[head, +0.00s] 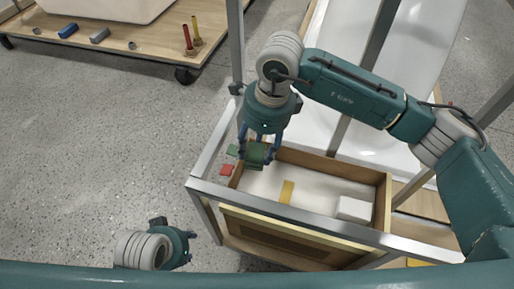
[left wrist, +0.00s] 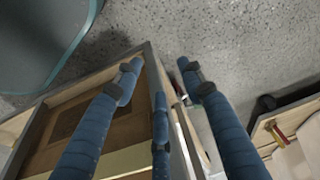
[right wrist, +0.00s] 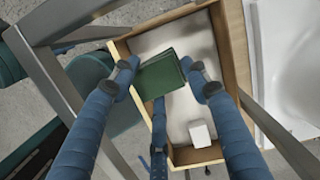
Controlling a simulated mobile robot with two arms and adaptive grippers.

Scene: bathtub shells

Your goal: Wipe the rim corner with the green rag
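The green rag (head: 257,154) is a folded cloth at the left corner of a wooden bin; it also shows in the right wrist view (right wrist: 162,73), over the bin's edge. My right gripper (head: 257,146) points down at it, its fingers wide apart with the rag between or just below their tips; firm contact cannot be told. A white tub shell (head: 410,75) with a raised rim stands behind the bin; its corners are partly hidden by my right arm. My left gripper (head: 191,235) is low at the left, fingers spread and empty in the left wrist view (left wrist: 160,72).
The wooden bin (head: 382,195) holds a yellow piece (head: 287,191) and a white block (head: 354,208). A red piece (head: 226,170) lies beside it. Grey metal frame bars (head: 290,213) surround the bin. A wheeled wooden cart (head: 130,45) stands back left. The grey floor at left is clear.

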